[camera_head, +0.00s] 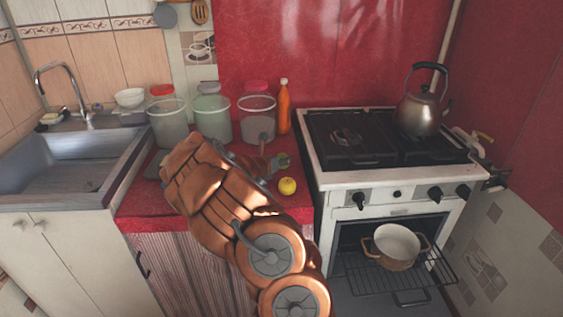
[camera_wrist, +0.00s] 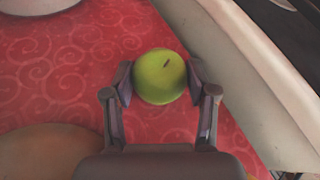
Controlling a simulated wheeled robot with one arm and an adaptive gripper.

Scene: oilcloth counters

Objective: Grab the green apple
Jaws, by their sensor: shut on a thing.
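The green apple (camera_wrist: 160,76) is round with a short dark stem and sits between the two fingers of my gripper (camera_wrist: 160,84) in the wrist view. The fingers press on it from both sides, so my gripper is shut on it. In the head view, my gripper (camera_head: 277,162) is low over the right part of the red counter, near the stove. A small green patch of the apple (camera_head: 284,160) shows there, mostly hidden by the gripper. I cannot tell whether the apple touches the counter.
A yellow fruit (camera_head: 287,186) lies on the red counter (camera_head: 297,206) close to my gripper. Clear containers (camera_head: 212,118) and an orange bottle (camera_head: 284,108) stand behind. The white stove (camera_head: 325,180) with a kettle (camera_head: 419,112) borders the right. A sink (camera_head: 65,165) is left.

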